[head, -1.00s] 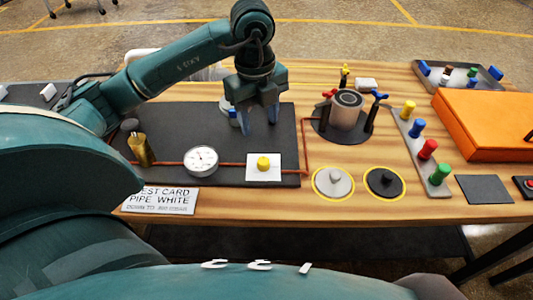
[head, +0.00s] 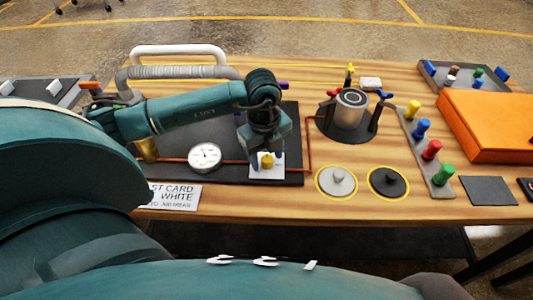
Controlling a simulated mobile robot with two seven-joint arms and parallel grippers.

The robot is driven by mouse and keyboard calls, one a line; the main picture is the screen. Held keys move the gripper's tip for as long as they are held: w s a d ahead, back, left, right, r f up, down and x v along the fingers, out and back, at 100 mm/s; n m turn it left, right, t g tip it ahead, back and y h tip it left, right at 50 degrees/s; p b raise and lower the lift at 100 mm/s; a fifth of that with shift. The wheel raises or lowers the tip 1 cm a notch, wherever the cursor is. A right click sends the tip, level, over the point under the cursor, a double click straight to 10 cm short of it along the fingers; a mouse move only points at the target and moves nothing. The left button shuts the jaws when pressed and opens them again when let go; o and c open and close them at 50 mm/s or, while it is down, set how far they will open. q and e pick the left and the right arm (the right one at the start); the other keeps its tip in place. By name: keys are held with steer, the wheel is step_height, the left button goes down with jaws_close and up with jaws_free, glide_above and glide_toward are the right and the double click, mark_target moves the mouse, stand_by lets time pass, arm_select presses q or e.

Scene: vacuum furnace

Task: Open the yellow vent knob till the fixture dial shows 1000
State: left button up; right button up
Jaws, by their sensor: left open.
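The yellow vent knob (head: 267,160) sits on a white square plate (head: 265,174) on the dark fixture board (head: 225,176). The white round dial (head: 205,157) stands to its left on the same copper-coloured pipe; its reading is too small to make out. My left gripper (head: 265,158) points down over the knob with its fingers open, one on each side of it. I cannot tell whether the fingers touch the knob. My right gripper is not in view.
A brass cylinder (head: 148,150) stands left of the dial, partly behind my arm. A metal vessel (head: 351,108) stands to the right. A strip of coloured knobs and an orange case (head: 490,125) lie further right.

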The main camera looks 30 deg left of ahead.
arm_select(q)
steer(key=c, duration=1)
